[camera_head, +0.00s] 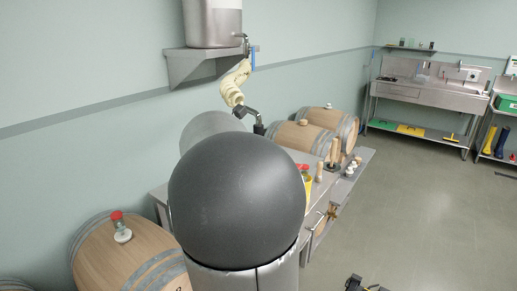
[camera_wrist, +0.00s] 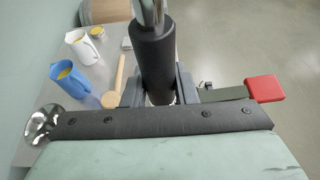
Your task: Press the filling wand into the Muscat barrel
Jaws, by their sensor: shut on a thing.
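In the wrist view my gripper (camera_wrist: 157,97) is shut on the thick black grip of the filling wand (camera_wrist: 154,55). Bare metal of the wand shows above the grip. In the head view the wand's bent metal top (camera_head: 245,111) joins a cream hose, and my dark rounded arm part hides my gripper and the lower wand. Wooden barrels lie at the left (camera_head: 130,258) and at the back (camera_head: 298,136). Part of a barrel also shows at the top of the wrist view (camera_wrist: 108,10). I cannot read which is Muscat. The wand tip and any bung hole under it are hidden.
The hose (camera_head: 236,80) hangs from a steel vat (camera_head: 213,22) on a wall shelf. A white jug (camera_wrist: 84,47), a blue jug (camera_wrist: 70,80) and a wooden mallet (camera_wrist: 114,85) are on the steel bench. Open floor (camera_head: 420,200) lies to the right.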

